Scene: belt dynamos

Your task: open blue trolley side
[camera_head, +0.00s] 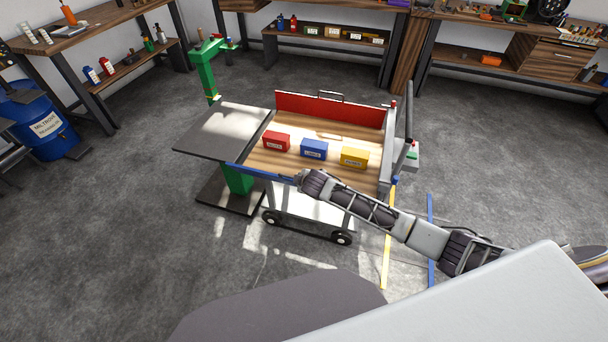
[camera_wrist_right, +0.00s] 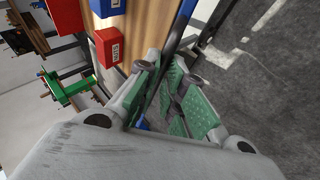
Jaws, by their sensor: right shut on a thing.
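The trolley has a wooden bed (camera_head: 262,158), a raised red far side (camera_head: 330,109) with a handle, and a blue near side (camera_head: 258,173). The blue side shows in the head view as a thin strip, almost edge-on, and its right part is hidden by my right arm. My right gripper (camera_head: 305,180) is at the blue side's upper edge. In the right wrist view, the green-padded fingers of this gripper (camera_wrist_right: 172,72) are closed around the dark blue side (camera_wrist_right: 181,32). My left gripper is out of view.
Red (camera_head: 276,142), blue (camera_head: 314,149) and yellow (camera_head: 354,157) boxes stand on the bed. A dark-topped table (camera_head: 215,128) adjoins the trolley's left end. A green stand (camera_head: 205,72) is behind. Floor in front of the trolley is clear around yellow and blue floor lines.

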